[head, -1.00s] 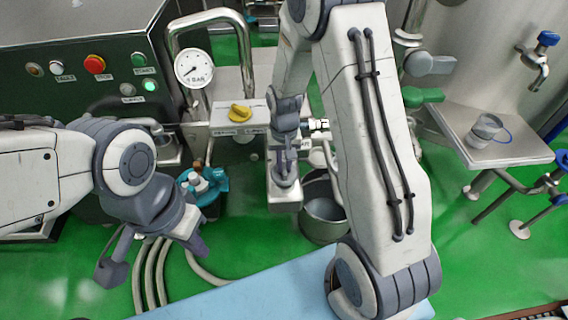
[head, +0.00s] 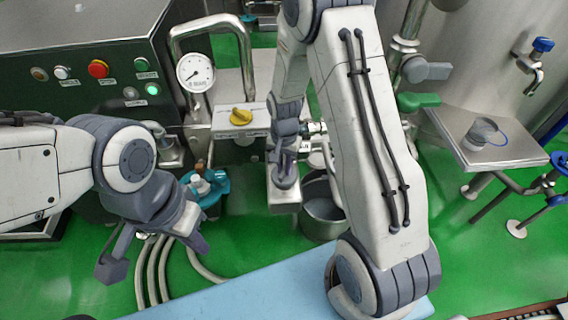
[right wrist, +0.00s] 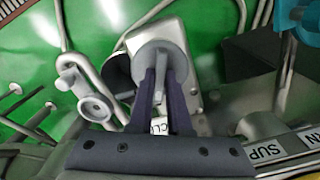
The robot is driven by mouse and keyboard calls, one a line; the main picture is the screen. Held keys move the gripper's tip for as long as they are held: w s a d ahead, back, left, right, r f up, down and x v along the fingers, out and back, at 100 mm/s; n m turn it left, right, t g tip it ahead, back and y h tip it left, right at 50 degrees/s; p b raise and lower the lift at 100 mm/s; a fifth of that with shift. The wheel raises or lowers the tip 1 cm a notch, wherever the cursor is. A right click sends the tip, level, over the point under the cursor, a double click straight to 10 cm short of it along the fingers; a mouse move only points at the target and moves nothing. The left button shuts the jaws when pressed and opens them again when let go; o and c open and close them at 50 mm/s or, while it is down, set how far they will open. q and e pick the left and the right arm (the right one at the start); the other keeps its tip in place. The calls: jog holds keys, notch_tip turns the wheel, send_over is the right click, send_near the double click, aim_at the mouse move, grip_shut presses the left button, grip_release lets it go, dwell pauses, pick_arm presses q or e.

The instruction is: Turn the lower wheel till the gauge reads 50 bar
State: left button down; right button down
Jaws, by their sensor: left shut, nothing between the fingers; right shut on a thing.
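The round white gauge (head: 196,72), marked BAR, stands on the bent steel pipe at upper middle in the head view. Its needle points to the lower left, but the number is too small to read. My right gripper (head: 283,168) is over a pale box below the yellow knob. In the right wrist view it is shut on the bar of a grey round wheel (right wrist: 160,58) on that box; the fingers cover part of the wheel.
A yellow knob (head: 241,116) sits on a white labelled box below the gauge. A steel bucket (head: 322,212) stands beside my right arm. A teal fitting (head: 213,186) is near my left arm. Control panel buttons (head: 98,68) are at upper left.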

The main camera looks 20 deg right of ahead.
aim_at(284, 169)
jog(key=shift+m+p, duration=0.5)
jog(key=shift+m, duration=1.2)
jog(key=c, duration=0.9)
grip_release()
jog(key=shift+o, duration=0.2)
notch_tip(284, 169, up, 10)
jog(key=shift+r+p, duration=0.25)
jog(key=shift+p, duration=0.2)
